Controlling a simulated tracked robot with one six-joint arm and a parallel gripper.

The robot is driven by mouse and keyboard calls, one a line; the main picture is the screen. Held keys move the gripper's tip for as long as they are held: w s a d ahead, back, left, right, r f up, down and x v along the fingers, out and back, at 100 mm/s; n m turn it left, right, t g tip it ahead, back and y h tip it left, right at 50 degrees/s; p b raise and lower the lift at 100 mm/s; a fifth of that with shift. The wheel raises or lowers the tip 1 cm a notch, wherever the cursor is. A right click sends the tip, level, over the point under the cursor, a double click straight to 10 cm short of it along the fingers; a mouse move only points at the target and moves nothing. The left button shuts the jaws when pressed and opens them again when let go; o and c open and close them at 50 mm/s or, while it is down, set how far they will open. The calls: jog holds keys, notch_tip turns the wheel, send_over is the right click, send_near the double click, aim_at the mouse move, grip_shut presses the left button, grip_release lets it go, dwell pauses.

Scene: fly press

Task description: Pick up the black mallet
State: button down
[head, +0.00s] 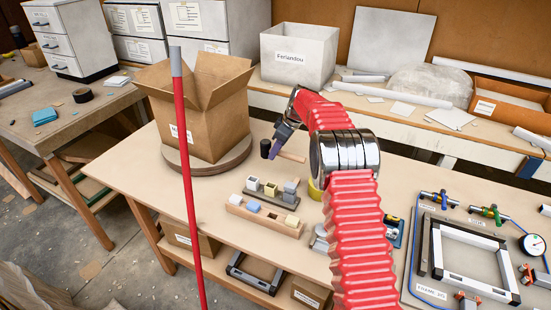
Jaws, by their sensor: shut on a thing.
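The black mallet has a dark cylindrical head (265,149) and a pale wooden handle (292,156) that points to the right. It is at the workbench, just right of the round wooden board under the cardboard box. My gripper (273,152) reaches down from the upper right, with its purple-grey fingers shut on the mallet close to the head. The fingers hide part of the handle. I cannot tell whether the mallet touches the bench top or is slightly above it.
An open cardboard box (213,125) stands on the round board (180,166) to the left. Wooden holders with small blocks (262,216) lie in front. A yellow roll (315,190) is partly behind my arm. A panel with a metal frame (415,262) fills the right. Bare bench (150,185) shows at left.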

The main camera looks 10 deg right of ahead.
aim_at(279, 154)
jog(key=shift+r, duration=0.1)
dwell(0.4)
jog(key=c, duration=2.2)
grip_release()
grip_shut()
jog(key=shift+s, duration=0.1)
jog(key=shift+s+d+r+m+t+h, duration=0.15)
jog(key=shift+s+r+m+t+h, duration=0.1)
jog(key=shift+s+m, duration=0.6)
jog(key=shift+s+d+r+m+t+h, duration=0.2)
jog(key=shift+s+m, duration=0.35)
jog(key=shift+s, duration=0.5)
jog(key=s+m+t+h, duration=0.1)
jog(key=s+m, duration=0.7)
jog(key=s, duration=1.2)
jog(key=shift+s+d+r+h, duration=0.25)
jog(key=shift+s+d+h, duration=0.1)
jog(key=shift+h, duration=0.5)
